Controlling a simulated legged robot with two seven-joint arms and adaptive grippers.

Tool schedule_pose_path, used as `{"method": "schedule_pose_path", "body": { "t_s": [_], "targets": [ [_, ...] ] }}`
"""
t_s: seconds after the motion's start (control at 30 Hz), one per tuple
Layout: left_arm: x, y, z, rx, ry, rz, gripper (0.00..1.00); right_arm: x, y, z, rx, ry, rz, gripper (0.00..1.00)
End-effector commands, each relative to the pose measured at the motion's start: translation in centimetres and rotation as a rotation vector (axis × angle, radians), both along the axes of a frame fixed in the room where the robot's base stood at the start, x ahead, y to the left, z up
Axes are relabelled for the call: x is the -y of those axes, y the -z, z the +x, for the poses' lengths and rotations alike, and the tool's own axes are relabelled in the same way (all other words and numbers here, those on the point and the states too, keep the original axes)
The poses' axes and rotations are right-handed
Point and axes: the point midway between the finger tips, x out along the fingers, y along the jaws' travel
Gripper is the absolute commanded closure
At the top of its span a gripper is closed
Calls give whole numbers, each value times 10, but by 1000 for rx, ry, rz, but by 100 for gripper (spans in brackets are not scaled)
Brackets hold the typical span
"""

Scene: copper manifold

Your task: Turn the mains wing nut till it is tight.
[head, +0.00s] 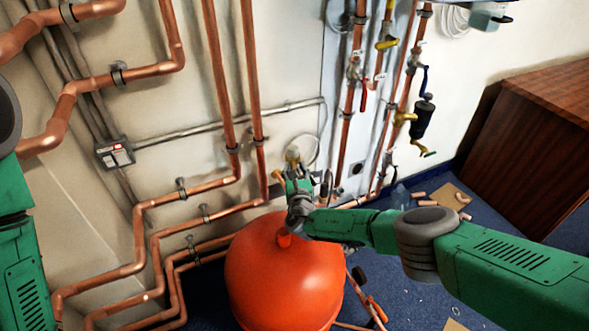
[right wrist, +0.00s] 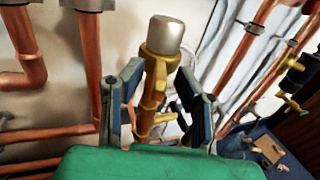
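A brass fitting with a silver-grey cap (right wrist: 160,62) stands upright in the middle of the right wrist view. In the head view it shows small and pale against the wall (head: 293,153). I cannot clearly tell which part of it is the mains wing nut. My right gripper (head: 302,182) is at the wall, just below this fitting in the head view. In the right wrist view its two fingers (right wrist: 160,85) are apart, one on each side of the brass, with a gap visible on the right. My left gripper is out of view; only its green arm shows at the left edge.
An orange-red tank (head: 280,280) stands under my right forearm. Copper pipes (head: 215,70) run along the wall to the left. Valves with red, yellow and blue levers (head: 420,80) are on the right. A wooden cabinet (head: 530,130) stands at far right, with pipe scraps (head: 440,200) on the blue floor.

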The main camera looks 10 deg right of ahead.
Motion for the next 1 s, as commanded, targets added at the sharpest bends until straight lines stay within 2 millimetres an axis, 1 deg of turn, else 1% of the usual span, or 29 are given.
{"method": "schedule_pose_path", "body": {
  "t_s": [0.27, 0.47, 0.57, 0.8, 1.0],
  "targets": [
    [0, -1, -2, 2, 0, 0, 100, -1, 0, -3, 1, -1, 2, 71],
    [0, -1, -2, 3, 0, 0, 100, -2, 1, -20, -1, -2, 3, 71],
    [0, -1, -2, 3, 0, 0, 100, -2, 0, -33, -2, -1, 3, 71],
    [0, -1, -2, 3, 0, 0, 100, -8, 2, -78, -2, -2, 3, 71],
    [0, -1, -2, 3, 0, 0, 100, -11, 2, -107, -3, -2, 1, 71]
  ]
}}
